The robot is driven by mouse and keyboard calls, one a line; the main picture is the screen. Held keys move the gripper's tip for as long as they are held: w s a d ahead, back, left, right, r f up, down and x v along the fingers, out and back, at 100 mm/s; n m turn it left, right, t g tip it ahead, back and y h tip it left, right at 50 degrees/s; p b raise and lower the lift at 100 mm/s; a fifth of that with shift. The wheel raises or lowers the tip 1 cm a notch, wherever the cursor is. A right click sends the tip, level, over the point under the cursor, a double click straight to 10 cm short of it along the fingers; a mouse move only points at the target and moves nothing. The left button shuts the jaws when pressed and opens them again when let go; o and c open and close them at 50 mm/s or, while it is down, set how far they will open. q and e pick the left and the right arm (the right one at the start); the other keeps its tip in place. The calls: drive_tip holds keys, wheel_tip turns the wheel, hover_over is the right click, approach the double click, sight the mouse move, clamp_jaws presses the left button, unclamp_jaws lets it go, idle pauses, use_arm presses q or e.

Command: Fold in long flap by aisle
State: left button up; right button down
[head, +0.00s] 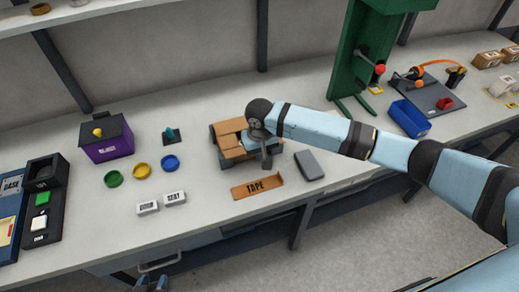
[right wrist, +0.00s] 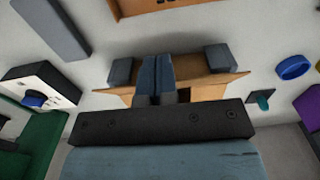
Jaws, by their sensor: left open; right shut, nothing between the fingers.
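A small brown cardboard box (head: 229,142) stands on the bench, held between grey blocks. Its flaps show at the top and front; my right arm's end hides its right part. In the right wrist view a long cardboard flap (right wrist: 215,84) spreads across the middle between two grey blocks. My right gripper (head: 267,160) is at the box's right side, fingers pointing down, shut and empty. In the right wrist view its fingers (right wrist: 156,68) lie over the long flap; I cannot tell whether they touch it. My left gripper (head: 151,282) is open and empty at the bottom edge, in front of the bench.
A brown tape tray (head: 257,187) and a grey block (head: 310,165) lie in front of and right of the box. A green press (head: 355,60) stands behind right.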

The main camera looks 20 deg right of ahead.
drive_tip(key=shift+f, duration=0.2)
idle(0.4)
drive_tip(key=shift+f, duration=1.05)
drive_tip(key=shift+w, duration=0.15)
